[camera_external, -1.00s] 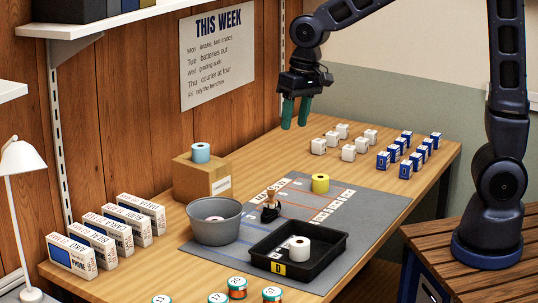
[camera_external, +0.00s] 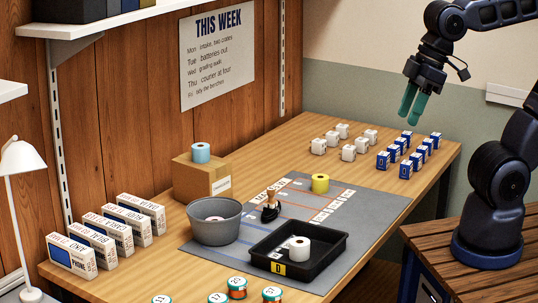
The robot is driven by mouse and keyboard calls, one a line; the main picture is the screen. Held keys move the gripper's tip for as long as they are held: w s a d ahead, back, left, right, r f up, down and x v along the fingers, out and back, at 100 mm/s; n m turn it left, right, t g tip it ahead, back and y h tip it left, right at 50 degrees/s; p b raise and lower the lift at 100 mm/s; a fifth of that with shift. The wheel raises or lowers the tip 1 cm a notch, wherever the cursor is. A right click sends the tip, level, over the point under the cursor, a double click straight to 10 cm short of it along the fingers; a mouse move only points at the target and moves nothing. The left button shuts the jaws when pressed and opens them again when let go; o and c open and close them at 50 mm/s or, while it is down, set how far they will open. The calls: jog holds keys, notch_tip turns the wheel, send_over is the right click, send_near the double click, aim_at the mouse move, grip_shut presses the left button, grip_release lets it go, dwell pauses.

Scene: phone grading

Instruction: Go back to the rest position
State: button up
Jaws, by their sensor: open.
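My gripper (camera_external: 412,106) is at the upper right, with green fingers pointing down. It is open and empty, in the air above the far right part of the wooden table (camera_external: 300,135). The blue and white cubes (camera_external: 405,168) appear below it, apart from the fingers. The fingers overlap in this view, so the gap between them hardly shows.
White cubes (camera_external: 348,153) stand behind. A cardboard box (camera_external: 196,182) carries a blue roll (camera_external: 200,152).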

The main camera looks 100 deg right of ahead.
jog(key=shift+s+a+f+n, duration=0.1)
jog(key=shift+s+a+n, duration=0.15)
jog(key=shift+s, duration=0.25)
jog(key=shift+s+a+f+n, duration=0.15)
jog(key=shift+s+a, duration=0.1)
jog(key=shift+s, duration=0.2)
jog(key=shift+r, duration=0.1)
dwell(0.6)
